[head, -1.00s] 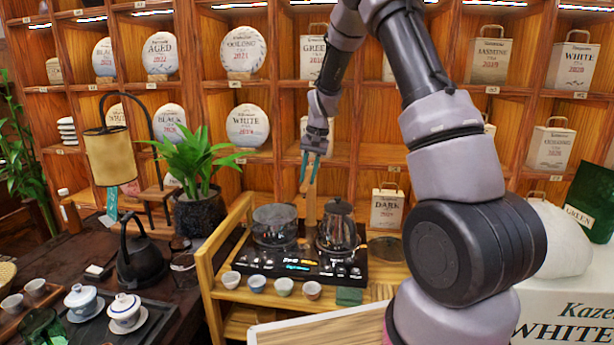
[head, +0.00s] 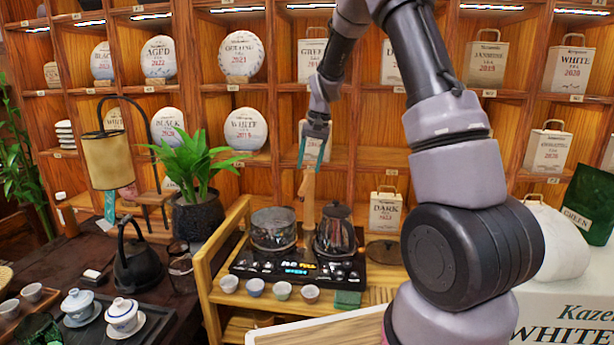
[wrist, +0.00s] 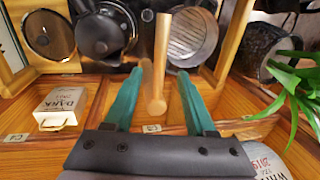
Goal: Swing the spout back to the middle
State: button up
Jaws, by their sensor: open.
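The wooden spout (head: 307,208) rises from the black tea stove (head: 297,271), between a glass pot (head: 273,229) on its left and a dark kettle (head: 336,231) on its right. In the wrist view the spout (wrist: 161,60) is a pale wooden bar with a round end, showing between my two green fingers. My gripper (head: 309,168) is open, with its fingertips close to the spout's top in the head view. The wrist view shows the gripper (wrist: 160,72) with gaps on both sides of the bar. I cannot tell whether the tips reach its depth.
Several small cups (head: 256,287) line the stand's (head: 209,290) front edge. A potted plant (head: 196,171) stands left of the stand. A shelf wall with tea cakes and bags rises behind; a DARK tea bag (head: 385,211) stands right of the kettle.

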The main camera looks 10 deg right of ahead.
jog(key=shift+s+d+r, duration=0.1)
jog(key=shift+d+r, duration=0.05)
jog(key=shift+r, duration=0.75)
jog(key=shift+s+d+r, duration=0.1)
jog(key=shift+d+r, duration=0.1)
jog(key=shift+r, duration=0.65)
jog(key=shift+d+r, duration=0.15)
jog(key=shift+r, duration=0.75)
jog(key=shift+r, duration=0.1)
jog(key=s+r+t, duration=0.3)
jog(key=s+r, duration=1)
jog(key=s, duration=0.3)
jog(key=s+d+r+t, duration=0.1)
jog(key=s+t, duration=0.2)
jog(key=s, duration=1.2)
jog(key=shift+s+d+r, duration=0.15)
jog(key=shift+s+r, duration=0.1)
jog(key=shift+s, duration=0.1)
